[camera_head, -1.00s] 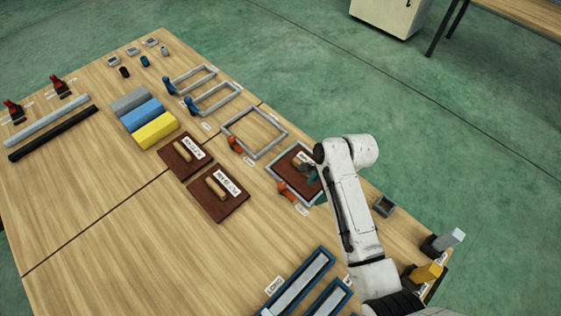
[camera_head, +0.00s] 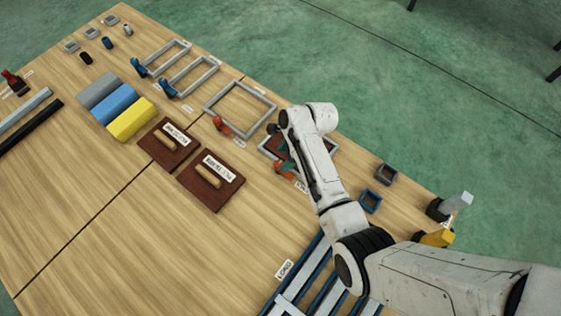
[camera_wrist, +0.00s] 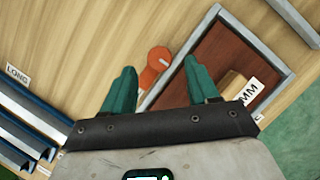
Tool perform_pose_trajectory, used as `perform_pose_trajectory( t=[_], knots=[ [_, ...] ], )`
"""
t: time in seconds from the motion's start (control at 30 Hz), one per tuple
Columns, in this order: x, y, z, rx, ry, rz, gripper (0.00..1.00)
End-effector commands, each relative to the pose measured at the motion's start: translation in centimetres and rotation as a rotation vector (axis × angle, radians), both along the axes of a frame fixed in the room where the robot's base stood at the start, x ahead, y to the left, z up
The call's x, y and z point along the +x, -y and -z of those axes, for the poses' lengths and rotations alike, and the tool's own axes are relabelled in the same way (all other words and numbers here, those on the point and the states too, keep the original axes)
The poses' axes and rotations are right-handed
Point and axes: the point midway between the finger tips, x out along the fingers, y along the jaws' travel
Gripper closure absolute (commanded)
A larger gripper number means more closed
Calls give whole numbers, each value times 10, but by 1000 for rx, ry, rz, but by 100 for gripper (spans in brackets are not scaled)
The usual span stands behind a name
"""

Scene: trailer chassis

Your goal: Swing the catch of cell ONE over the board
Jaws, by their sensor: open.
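In the wrist view a dark red board (camera_wrist: 212,62) with a wooden handle (camera_wrist: 233,84) and a label ending in "MM" lies inside a grey frame (camera_wrist: 182,62). An orange catch (camera_wrist: 157,60) sits at the frame's near-left rail; its arm points along the outside of the rail, not across the board. My gripper (camera_wrist: 159,66) is open, its teal fingers on either side of the catch in this view; I cannot tell whether they touch it. In the head view my arm partly hides this cell's frame (camera_head: 333,148) and board, with the orange catch (camera_head: 285,168) beside my gripper (camera_head: 288,158).
An empty grey frame (camera_head: 273,103) with another orange catch (camera_head: 221,125) stands to the left. Two loose brown boards (camera_head: 213,186) with handles lie on the table nearby. Blue channels (camera_head: 318,270) marked LONG lie in front; small square boxes (camera_head: 386,174) stand right.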

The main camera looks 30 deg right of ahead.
Motion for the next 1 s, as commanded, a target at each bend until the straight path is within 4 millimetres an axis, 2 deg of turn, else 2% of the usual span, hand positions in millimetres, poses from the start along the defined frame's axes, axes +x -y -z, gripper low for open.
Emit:
perform_pose_trajectory(
  t=[0.03,0.2,0.63,1.0],
  knots=[
    [1,-4,11,1,-1,-2,41],
    [4,-11,28,0,-1,-1,41],
    [5,-14,34,0,0,-1,41],
    [5,-13,34,0,0,-1,76]
  ],
)
